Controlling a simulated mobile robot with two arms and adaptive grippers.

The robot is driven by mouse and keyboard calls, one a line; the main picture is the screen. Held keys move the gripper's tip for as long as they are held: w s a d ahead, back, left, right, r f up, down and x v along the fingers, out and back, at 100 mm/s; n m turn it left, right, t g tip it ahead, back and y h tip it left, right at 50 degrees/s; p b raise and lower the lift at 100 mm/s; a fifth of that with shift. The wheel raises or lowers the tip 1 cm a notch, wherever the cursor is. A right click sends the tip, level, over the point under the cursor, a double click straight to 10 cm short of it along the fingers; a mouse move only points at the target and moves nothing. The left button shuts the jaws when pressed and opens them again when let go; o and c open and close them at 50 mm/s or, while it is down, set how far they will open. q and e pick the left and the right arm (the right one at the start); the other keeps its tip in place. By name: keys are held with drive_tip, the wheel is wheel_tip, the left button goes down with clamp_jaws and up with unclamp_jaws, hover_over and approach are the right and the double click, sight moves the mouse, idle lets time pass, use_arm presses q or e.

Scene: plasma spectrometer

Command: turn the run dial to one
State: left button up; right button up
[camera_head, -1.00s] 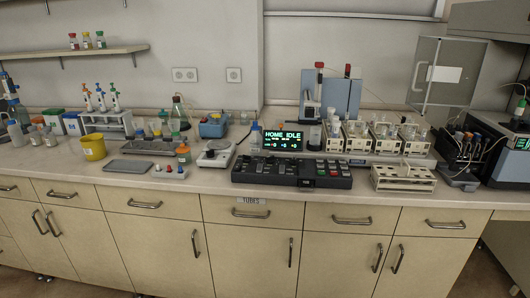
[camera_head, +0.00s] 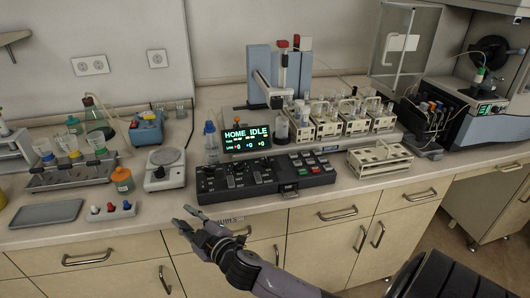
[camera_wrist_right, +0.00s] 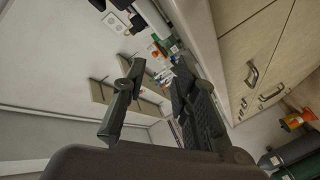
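The black control panel (camera_head: 266,176) lies on the counter in front of the display (camera_head: 247,138), which reads "HOME IDLE". The panel carries several dark knobs and switches and some coloured buttons at its right. The run dial cannot be told apart from the other controls at this size. My right gripper (camera_head: 187,218) is in front of the counter edge, below and left of the panel and apart from it. Its fingers are spread and empty, and they also show parted in the right wrist view (camera_wrist_right: 155,95). My left gripper is not in view.
A white balance (camera_head: 165,170) and a small rack with coloured caps (camera_head: 110,211) stand left of the panel. A cream tube rack (camera_head: 380,159) stands to its right. Drawer handles (camera_head: 337,214) stick out below the counter.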

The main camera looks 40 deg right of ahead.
drive_tip(key=w+a+r+n+t+y, duration=0.1)
drive_tip(key=a+r+n+y, duration=0.25)
drive_tip(key=r, duration=0.35)
drive_tip(key=w+a+r+n+t+y, duration=0.1)
drive_tip(key=a+r+n+y, duration=0.1)
drive_tip(key=r+n+y, duration=0.35)
wheel_tip(320, 180, up, 7)
drive_tip(key=n+g+h, duration=1.2)
drive_tip(key=g, duration=0.3)
hover_over(266, 158)
drive_tip(key=s+a, duration=0.3)
drive_tip(key=s, duration=0.4)
drive_tip(key=p+x, duration=0.3)
drive_tip(key=x, duration=1.4)
drive_tip(key=shift+w+r, duration=0.1)
drive_tip(key=shift+w, duration=0.1)
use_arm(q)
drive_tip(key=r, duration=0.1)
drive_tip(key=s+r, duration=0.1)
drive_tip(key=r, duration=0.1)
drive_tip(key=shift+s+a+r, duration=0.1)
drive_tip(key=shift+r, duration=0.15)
